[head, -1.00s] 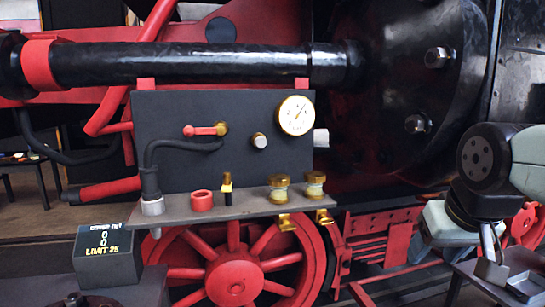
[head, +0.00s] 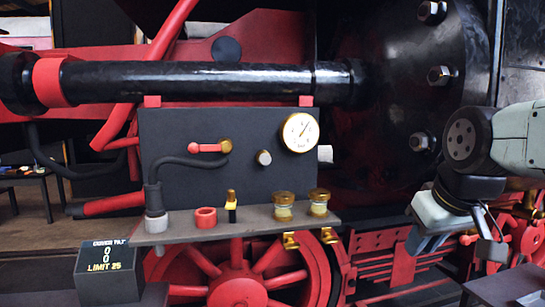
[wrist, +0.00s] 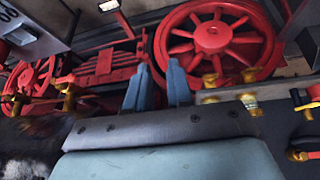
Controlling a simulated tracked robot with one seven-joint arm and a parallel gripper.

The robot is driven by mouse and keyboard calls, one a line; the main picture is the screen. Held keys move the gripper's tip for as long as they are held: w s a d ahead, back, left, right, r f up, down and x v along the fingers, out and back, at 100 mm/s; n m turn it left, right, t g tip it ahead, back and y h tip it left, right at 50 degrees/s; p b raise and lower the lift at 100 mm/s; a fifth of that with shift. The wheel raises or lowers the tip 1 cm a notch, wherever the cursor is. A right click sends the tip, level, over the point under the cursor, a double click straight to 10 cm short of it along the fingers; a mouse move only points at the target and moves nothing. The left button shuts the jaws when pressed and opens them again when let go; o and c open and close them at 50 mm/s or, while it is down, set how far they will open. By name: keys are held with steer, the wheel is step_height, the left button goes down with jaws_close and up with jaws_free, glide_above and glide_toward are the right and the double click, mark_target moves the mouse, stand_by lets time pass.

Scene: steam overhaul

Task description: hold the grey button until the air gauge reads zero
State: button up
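The grey button (head: 264,157) is a small round knob on the dark upright panel (head: 190,130) in the head view. The air gauge (head: 300,132) has a white face in a brass rim, up and right of the button. Its needle points up and to the right; its figures are too small to read. My gripper (head: 418,243) is right of the panel, below button height and well apart from it, tilted down to the left. In the wrist view, the two blue-grey fingers (wrist: 158,72) stand apart with nothing between them.
A ledge (head: 180,231) below the panel carries a red ring (head: 206,217), a small brass valve (head: 231,205) and two brass-capped fittings (head: 284,206). A red-handled lever (head: 208,148) sits left of the button. A counter box (head: 108,270) stands at lower left.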

steer(key=w+a+r+n+y, duration=0.1)
steer(key=w+a+r+n, duration=0.1)
steer(key=a+r, duration=0.1)
steer(key=w+a+r+n, duration=0.3)
steer(key=w+a+r+n+y, duration=0.1)
steer(key=w+a+r+n, duration=0.2)
steer(key=shift+r+y, duration=0.15)
steer(key=shift+y, duration=0.15)
jaws_close()
steer(key=w+a+r+n+y, duration=0.1)
steer(key=w+a+r+n, duration=0.2)
steer(key=a, duration=0.3)
steer(key=w+a+r+n+g+y, duration=0.1)
steer(key=w+a+r+n+y, duration=0.1)
steer(key=a+r+n, duration=0.4)
steer(key=shift+w+a+n+g, duration=0.3)
steer(key=shift+w+a, duration=0.05)
steer(key=shift+w, duration=0.5)
